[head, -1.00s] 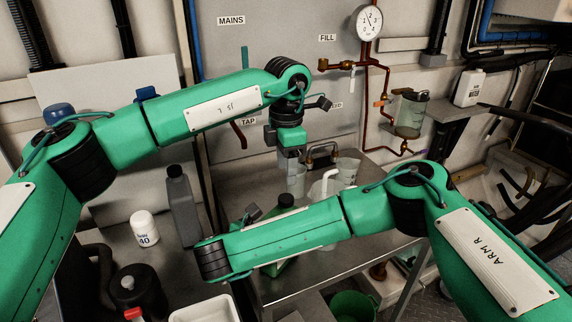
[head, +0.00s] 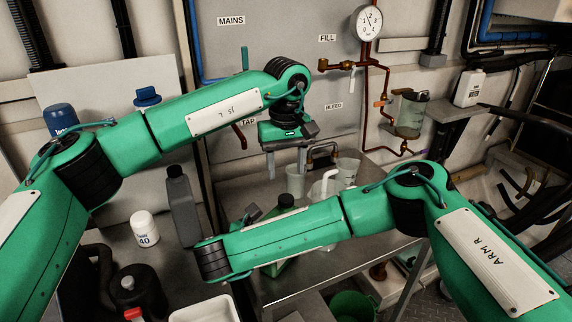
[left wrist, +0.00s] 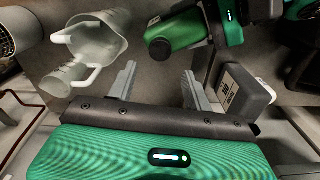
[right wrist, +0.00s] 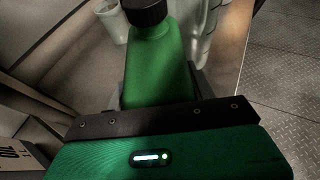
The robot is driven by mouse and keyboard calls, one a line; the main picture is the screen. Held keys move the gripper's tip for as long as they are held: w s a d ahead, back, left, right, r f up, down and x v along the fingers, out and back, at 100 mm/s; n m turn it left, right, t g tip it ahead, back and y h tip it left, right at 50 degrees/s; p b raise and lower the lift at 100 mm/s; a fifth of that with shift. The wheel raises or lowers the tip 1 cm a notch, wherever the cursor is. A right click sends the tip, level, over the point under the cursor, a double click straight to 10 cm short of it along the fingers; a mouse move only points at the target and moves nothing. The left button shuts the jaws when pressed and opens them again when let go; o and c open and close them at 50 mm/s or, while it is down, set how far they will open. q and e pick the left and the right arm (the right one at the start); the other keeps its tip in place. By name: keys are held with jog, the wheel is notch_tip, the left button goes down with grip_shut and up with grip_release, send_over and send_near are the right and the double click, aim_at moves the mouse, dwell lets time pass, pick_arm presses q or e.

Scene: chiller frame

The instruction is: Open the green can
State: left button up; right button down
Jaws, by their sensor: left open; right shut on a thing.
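The green can (right wrist: 158,65) is a green bottle-like can with a black cap (right wrist: 145,12), and the cap is on it. In the head view the can (head: 280,267) stands on the metal bench, mostly hidden behind my right arm. My right gripper (right wrist: 160,95) is shut on the can's body. My left gripper (head: 287,165) is open and empty, above and behind the can. In the left wrist view the can's cap (left wrist: 160,50) lies beyond and between the open fingers (left wrist: 157,85), apart from them.
Clear measuring jugs (head: 296,180) stand behind the can on the metal bench (head: 300,283). A grey bottle (head: 183,205) and a white tub marked 40 (head: 145,228) stand at the left. A white tray (head: 205,309) is in front. Copper pipes (head: 365,100) run along the wall.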

aim_at(286, 197)
pick_arm(q)
jog(key=m, duration=0.7)
jog(key=shift+m, duration=0.3)
jog(key=shift+f, duration=4.05)
